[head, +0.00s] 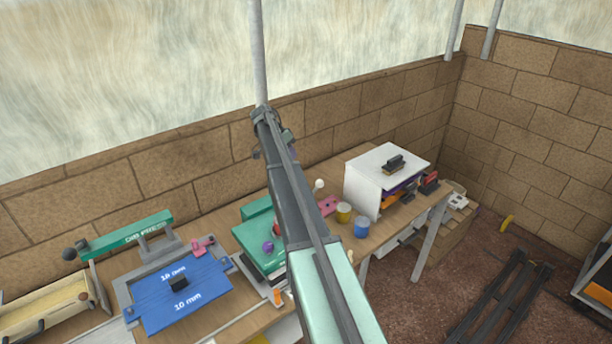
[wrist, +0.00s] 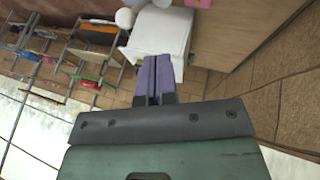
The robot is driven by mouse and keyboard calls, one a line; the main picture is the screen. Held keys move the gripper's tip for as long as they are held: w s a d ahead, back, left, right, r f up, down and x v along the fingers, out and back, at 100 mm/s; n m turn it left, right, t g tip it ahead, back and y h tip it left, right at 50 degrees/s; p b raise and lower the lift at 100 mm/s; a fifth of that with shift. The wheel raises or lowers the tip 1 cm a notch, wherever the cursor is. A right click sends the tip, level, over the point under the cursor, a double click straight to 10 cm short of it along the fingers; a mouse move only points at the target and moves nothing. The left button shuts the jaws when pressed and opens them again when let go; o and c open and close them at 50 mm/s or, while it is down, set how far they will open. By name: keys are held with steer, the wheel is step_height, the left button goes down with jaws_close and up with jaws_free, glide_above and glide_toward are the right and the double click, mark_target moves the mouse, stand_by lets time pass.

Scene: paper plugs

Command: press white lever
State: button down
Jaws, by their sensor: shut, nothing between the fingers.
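A white round knob (head: 319,184), likely the end of the white lever, stands up from the bench just right of my arm in the head view. Its base is partly hidden. In the wrist view a white rounded shape (wrist: 125,18) at the top edge may be the same knob. My gripper's purple fingers (wrist: 153,76) are together with nothing between them. They point toward a white block-like object (wrist: 160,32) and appear apart from the knob. In the head view my arm hides most of the gripper.
A white cabinet (head: 364,188) with a black stamp on top stands right of the knob. Yellow (head: 344,213) and blue (head: 361,227) pots sit before it. A green box (head: 255,243), a blue plate (head: 180,295) and a green press (head: 125,236) are to the left. A brick wall runs behind.

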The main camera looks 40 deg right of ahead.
steer(key=s+b+x, duration=0.2)
steer(key=b+x, duration=0.8)
steer(key=x, duration=0.2)
steer(key=shift+s, duration=0.4)
steer(key=shift+s+a, duration=0.15)
steer(key=shift+a, duration=0.05)
